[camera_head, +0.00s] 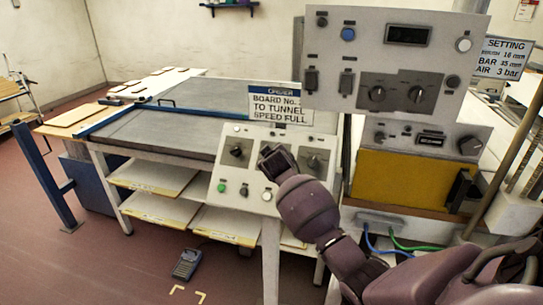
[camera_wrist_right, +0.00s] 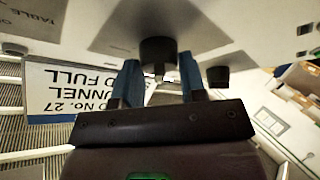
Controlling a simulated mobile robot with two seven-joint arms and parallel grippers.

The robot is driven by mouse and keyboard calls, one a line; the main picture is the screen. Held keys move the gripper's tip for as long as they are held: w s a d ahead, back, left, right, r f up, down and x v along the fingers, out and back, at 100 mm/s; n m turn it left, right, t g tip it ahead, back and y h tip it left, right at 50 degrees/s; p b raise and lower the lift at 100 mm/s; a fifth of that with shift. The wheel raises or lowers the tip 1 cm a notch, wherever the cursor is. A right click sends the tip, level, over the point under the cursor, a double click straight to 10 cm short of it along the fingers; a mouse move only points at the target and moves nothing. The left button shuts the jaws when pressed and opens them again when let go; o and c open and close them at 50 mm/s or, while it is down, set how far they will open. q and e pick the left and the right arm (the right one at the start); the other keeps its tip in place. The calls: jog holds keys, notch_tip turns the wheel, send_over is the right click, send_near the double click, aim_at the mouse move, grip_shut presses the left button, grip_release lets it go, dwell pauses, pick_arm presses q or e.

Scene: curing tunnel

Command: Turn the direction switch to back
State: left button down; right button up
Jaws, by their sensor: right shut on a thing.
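The sloped white control panel (camera_head: 228,176) stands at the end of the conveyor table. It has a dark left knob (camera_head: 236,151) and a dark right knob (camera_head: 314,162); my right gripper (camera_head: 277,158) covers the middle one. In the right wrist view, the blue fingers of my right gripper (camera_wrist_right: 159,80) are shut on the dark middle knob (camera_wrist_right: 158,50), one on each side. Another dark knob (camera_wrist_right: 217,75) is apart, to the right. My left gripper is not in view.
The order sign (camera_head: 280,104) stands just above the panel. Green (camera_head: 222,188), black and white buttons line its lower edge. A taller control box (camera_head: 388,55) with more knobs is at the upper right.

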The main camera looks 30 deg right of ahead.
jog(key=shift+n+y, duration=0.4)
jog(key=shift+n, duration=0.3)
jog(key=o, duration=0.9)
jog(key=v, duration=1.1)
jog(key=shift+b, duration=0.4)
jog(key=shift+w+d, duration=0.1)
